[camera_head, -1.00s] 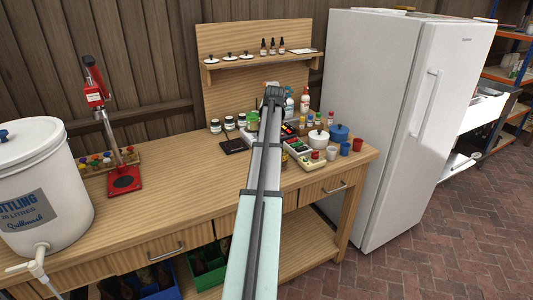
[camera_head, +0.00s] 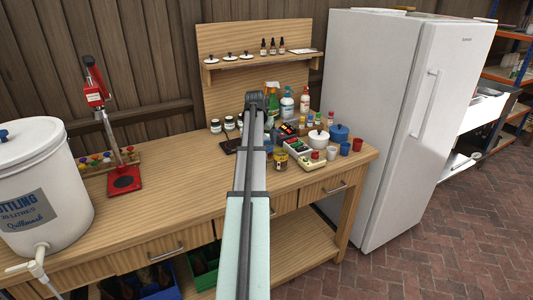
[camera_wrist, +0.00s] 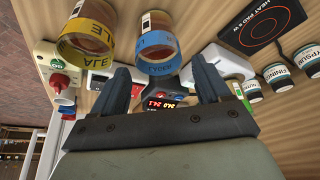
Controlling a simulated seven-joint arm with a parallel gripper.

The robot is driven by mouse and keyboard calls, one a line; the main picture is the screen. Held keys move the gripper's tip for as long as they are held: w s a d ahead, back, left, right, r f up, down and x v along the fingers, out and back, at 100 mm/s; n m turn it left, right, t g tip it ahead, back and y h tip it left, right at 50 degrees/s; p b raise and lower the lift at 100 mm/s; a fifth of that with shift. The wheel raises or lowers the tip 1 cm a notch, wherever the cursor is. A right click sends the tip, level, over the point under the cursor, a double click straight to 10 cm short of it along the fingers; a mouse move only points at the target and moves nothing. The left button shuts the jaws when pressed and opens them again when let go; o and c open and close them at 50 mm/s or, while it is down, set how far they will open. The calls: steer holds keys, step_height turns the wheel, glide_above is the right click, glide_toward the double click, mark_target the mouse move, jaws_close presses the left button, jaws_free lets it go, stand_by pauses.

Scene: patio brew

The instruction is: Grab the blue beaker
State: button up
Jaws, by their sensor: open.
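In the wrist view a beaker with a blue band reading LAGER (camera_wrist: 156,45) holds amber liquid. It is just beyond the fingertips, near the middle of the gap and apart from them. A similar beaker with a yellow ALE band (camera_wrist: 86,42) stands to its left. My gripper (camera_wrist: 163,84) is open and empty. In the head view the yellow-banded one shows as a small amber jar (camera_head: 280,160) right of my arm; the fingers and the blue-banded beaker are hidden there. A small blue cup (camera_head: 345,149) stands near the bench's right end.
A display unit (camera_wrist: 160,102) lies beyond the fingers. A black heat pad (camera_wrist: 255,22) and several dark jars (camera_wrist: 279,72) are at the right. The bench's (camera_head: 190,170) left-centre is clear.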

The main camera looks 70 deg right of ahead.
mark_target(267, 147)
steer(key=shift+x, duration=3.35)
steer(key=shift+s, duration=0.15)
steer(key=c, duration=0.9)
steer(key=shift+r, duration=0.15)
